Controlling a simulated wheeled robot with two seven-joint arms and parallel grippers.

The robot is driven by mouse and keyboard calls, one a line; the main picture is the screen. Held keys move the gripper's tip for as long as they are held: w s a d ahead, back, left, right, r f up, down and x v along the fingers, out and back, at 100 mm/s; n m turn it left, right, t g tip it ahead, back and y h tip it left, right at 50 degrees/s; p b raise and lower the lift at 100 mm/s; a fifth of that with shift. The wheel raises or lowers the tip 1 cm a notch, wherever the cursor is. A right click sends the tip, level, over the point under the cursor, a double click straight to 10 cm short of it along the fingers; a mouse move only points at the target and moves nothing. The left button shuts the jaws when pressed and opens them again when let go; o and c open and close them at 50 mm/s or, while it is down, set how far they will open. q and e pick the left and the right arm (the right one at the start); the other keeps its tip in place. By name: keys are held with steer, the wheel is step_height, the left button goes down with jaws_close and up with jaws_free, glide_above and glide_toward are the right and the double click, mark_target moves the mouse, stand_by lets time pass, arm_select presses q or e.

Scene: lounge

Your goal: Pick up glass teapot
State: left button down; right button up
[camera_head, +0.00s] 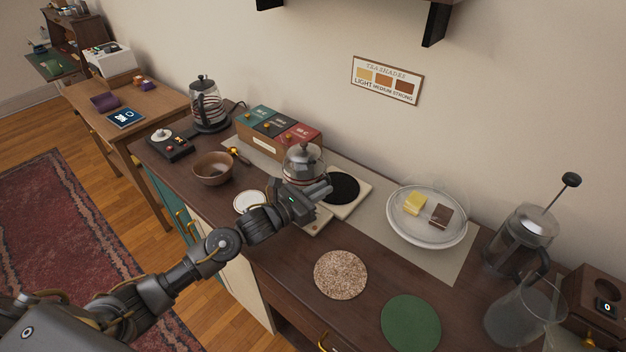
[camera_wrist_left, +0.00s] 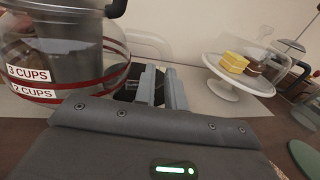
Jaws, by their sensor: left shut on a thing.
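The glass teapot (camera_head: 303,163) has a grey lid with a knob and red bands. It appears upright on the dark sideboard, in front of the tea boxes. In the left wrist view the teapot (camera_wrist_left: 65,65) fills the left side, with labels "3 CUPS" and "2 CUPS". My left gripper (camera_head: 318,189) is at the teapot's right side, its fingers (camera_wrist_left: 162,88) close together. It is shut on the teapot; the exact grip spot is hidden. I cannot tell whether the teapot's base touches the surface. My right gripper is not in view.
A square stand with a black disc (camera_head: 344,188) is just right of the gripper. A cake plate (camera_head: 427,237), a French press (camera_head: 518,243) and a glass jug (camera_head: 515,320) stand further right. Cork (camera_head: 340,274) and green (camera_head: 411,323) mats lie in front. A bowl (camera_head: 212,169) is left.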

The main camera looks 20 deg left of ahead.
arm_select(q)
steer(key=shift+r, duration=0.25)
